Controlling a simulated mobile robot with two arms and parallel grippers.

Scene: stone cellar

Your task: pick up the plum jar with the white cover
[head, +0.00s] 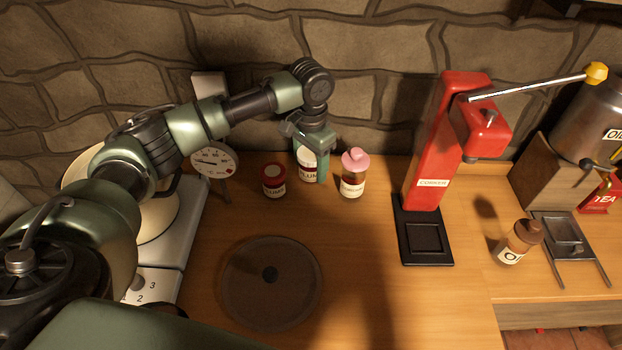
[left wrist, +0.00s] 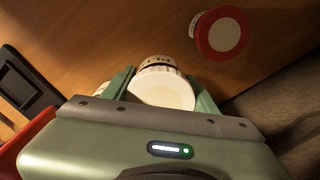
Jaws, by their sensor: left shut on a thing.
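The plum jar with the white cover (head: 308,169) stands upright near the back of the wooden counter, its label partly readable. My left gripper (head: 311,160) comes down over it from above and is shut on it. In the left wrist view the white cover (left wrist: 165,90) sits between the two green fingers of my left gripper (left wrist: 163,88). A jar with a red cover (head: 273,181) stands just to the left, and it also shows in the left wrist view (left wrist: 221,33). A jar with a pink cover (head: 353,174) stands just to the right. My right gripper is not in view.
A red corker (head: 428,160) on a black base stands to the right. A round dark disc (head: 270,283) lies on the counter in front. A brown-capped bottle (head: 519,243) stands at right. The stone wall is close behind the jars.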

